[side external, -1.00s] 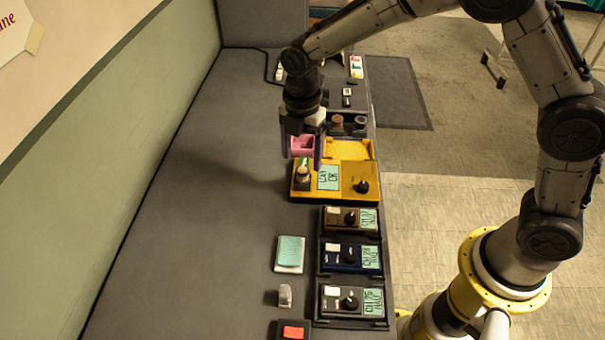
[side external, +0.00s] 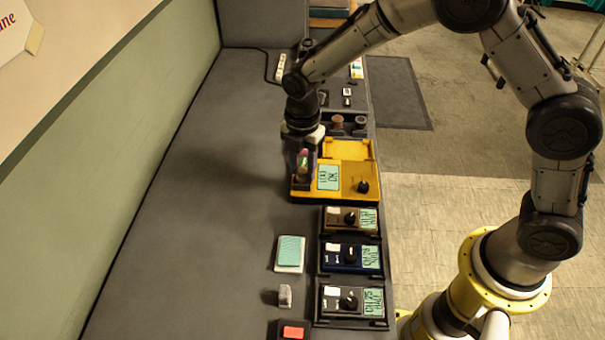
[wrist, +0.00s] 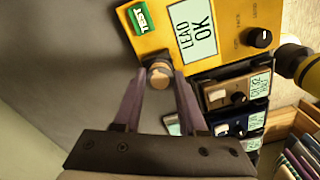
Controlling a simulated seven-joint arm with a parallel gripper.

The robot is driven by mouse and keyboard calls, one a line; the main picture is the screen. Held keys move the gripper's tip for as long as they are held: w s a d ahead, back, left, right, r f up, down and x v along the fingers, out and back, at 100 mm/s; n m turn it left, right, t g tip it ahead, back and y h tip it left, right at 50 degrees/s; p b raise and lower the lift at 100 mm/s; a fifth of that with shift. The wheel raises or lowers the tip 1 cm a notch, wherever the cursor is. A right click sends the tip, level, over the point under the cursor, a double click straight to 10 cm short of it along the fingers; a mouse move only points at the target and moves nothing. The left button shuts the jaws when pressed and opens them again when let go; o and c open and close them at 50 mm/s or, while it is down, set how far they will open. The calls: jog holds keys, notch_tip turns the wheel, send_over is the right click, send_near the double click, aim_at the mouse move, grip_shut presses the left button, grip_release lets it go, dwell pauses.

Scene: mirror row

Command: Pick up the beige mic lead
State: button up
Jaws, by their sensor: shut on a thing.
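A beige round plug end (wrist: 158,74), which I take for the beige mic lead, sits between my fingertips in the wrist view. It is at the edge of a yellow tester box (wrist: 160,38). My gripper (wrist: 160,80) is shut on it from both sides. In the side view my gripper (side external: 302,172) points down at the left end of the yellow box (side external: 345,180) and covers most of the plug. I cannot tell whether the plug is still seated in the box. The tester screen (wrist: 193,34) reads LEAD OK; a green TEST button (wrist: 140,18) is beside it.
Brown (side external: 350,219), blue (side external: 350,257) and black (side external: 352,300) knob units stand in a row in front of the tester. A teal-topped pad (side external: 290,253), a small grey piece (side external: 285,296) and a red-topped block (side external: 293,331) lie left of them. The bench's left side is clear.

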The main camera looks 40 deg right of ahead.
grip_shut()
jog(key=shift+r, duration=0.1)
